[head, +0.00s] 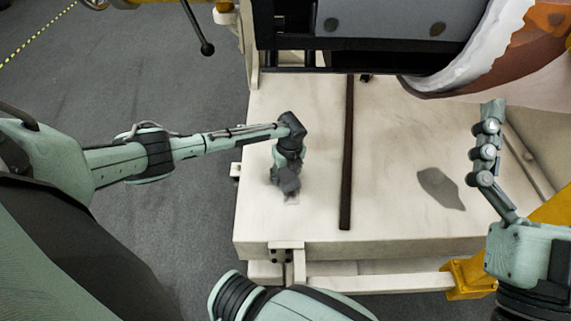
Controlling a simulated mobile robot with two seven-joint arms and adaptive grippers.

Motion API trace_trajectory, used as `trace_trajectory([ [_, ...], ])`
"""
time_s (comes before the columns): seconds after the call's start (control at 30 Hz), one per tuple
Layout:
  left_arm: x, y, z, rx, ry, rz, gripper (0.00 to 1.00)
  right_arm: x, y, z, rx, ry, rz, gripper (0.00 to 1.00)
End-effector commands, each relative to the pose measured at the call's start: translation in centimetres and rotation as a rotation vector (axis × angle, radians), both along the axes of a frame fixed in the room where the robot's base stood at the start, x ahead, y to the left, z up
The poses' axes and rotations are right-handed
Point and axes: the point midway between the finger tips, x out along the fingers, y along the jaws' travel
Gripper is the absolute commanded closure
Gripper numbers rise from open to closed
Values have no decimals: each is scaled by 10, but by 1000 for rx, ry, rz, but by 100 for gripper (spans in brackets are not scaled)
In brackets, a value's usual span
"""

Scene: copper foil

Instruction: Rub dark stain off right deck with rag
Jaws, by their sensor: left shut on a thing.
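The dark stain (441,188) is a grey-brown patch on the right deck (400,220), to the right of the dark strip. My left gripper (288,188) points down over the left deck (262,215), left of the strip. It is shut on the rag (292,201), of which only a small pale bit shows below the fingers; the gripper hides the rest. I cannot tell whether the rag touches the deck.
A dark raised strip (347,150) runs front to back between the two decks. A large copper-coloured roll (520,50) with pale edges overhangs the back right. A dark machine housing (385,20) stands behind. A yellow bracket (466,278) sits at the front right edge.

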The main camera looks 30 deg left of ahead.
Motion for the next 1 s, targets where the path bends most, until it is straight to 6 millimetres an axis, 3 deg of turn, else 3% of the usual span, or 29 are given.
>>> trace_trajectory([
  [0.1,-13,-7,-1,-1,10,-3,83,0,0,12,0,0,0,2],
  [0.27,-17,-9,-4,-2,10,-1,83,0,0,14,0,0,0,2],
  [0.53,-36,-20,-1,-2,14,-2,83,0,0,34,0,0,0,2],
  [1.0,-62,-35,-3,-2,12,-3,83,0,0,30,0,0,0,2],
])
